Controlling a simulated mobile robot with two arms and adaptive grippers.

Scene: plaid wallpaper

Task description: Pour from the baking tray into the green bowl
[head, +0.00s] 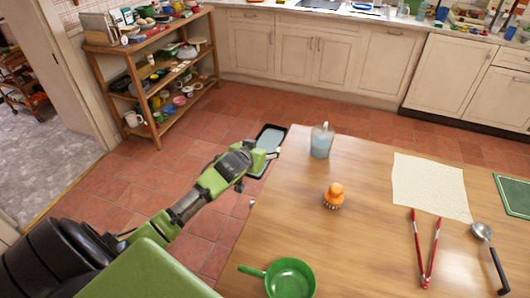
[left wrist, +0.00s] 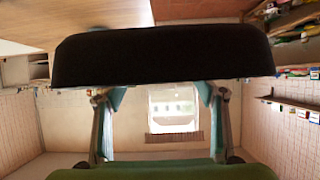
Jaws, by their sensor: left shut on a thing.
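The baking tray (head: 260,171) is dark, with a light blue fill inside, in the head view beside the table's far left corner. In the left wrist view the tray (left wrist: 160,55) shows as a dark slab across the fingers of the left gripper (left wrist: 160,95). The green bowl (head: 290,278), pan-like with a short handle to the left, stands at the table's near left edge, apart from the tray. Its inside looks empty. My right gripper is not in view.
On the wooden table (head: 365,260) stand a clear cup (head: 321,143) with bluish content and an orange brush (head: 333,195). A cream cloth (head: 430,182), red tongs (head: 425,250), a ladle (head: 488,250) and a green board (head: 516,195) lie to the right. The table between bowl and brush is clear.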

